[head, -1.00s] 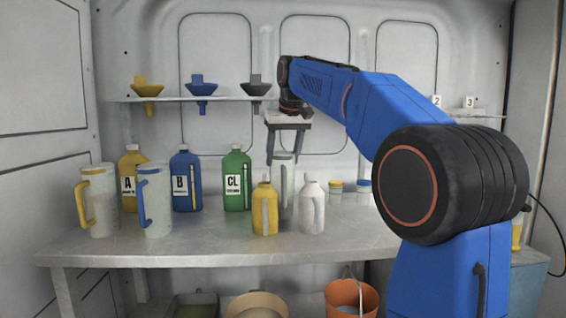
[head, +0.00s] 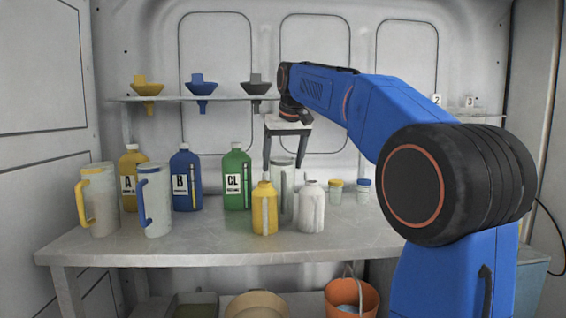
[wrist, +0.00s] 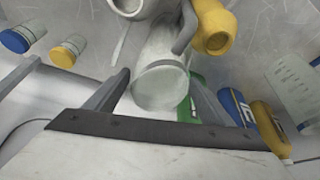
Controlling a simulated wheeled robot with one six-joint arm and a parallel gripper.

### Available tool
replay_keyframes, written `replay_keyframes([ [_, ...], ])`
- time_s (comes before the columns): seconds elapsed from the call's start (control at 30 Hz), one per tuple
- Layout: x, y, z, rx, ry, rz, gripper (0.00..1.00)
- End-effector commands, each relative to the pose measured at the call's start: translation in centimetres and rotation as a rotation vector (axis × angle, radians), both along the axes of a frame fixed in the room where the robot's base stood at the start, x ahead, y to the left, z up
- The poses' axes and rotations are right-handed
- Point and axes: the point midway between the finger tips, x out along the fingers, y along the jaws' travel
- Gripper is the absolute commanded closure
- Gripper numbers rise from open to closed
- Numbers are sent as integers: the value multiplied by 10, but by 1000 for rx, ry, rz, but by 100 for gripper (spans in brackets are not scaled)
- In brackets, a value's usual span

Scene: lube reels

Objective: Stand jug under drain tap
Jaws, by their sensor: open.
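A clear jug with a grey rim and grey handle (head: 283,182) stands upright on the bench, partly hidden behind a small yellow bottle (head: 264,209) and a small white bottle (head: 310,208). My gripper (head: 284,166) points down at this jug, fingers apart and empty. In the wrist view the jug (wrist: 160,85) shows between the open fingers; I cannot tell whether they touch it. A yellow-handled jug (head: 103,208) and a blue-handled jug (head: 155,208) stand at the left. I cannot make out a drain tap in either view.
Bottles marked A (head: 129,198), B (head: 186,190) and CL (head: 237,190) stand behind on the bench (head: 200,248). Two small jars (head: 335,193) stand right of the white bottle. A shelf (head: 225,98) holds three funnels. The front bench strip is clear. An orange bucket (head: 352,298) is below.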

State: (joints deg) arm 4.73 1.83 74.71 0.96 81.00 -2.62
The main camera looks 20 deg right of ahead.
Motion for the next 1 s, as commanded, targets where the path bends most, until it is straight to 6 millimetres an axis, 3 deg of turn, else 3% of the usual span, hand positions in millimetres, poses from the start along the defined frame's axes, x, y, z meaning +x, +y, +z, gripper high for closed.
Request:
replay_keyframes([
  [0.17, -6, 0, 17, 0, -3, 0, 24],
  [0.6, -36, 1, 91, 0, -2, 0, 24],
  [0.8, -44, 2, 108, 0, -2, 0, 24],
  [1.0, -46, 2, 112, 0, 0, 0, 24],
])
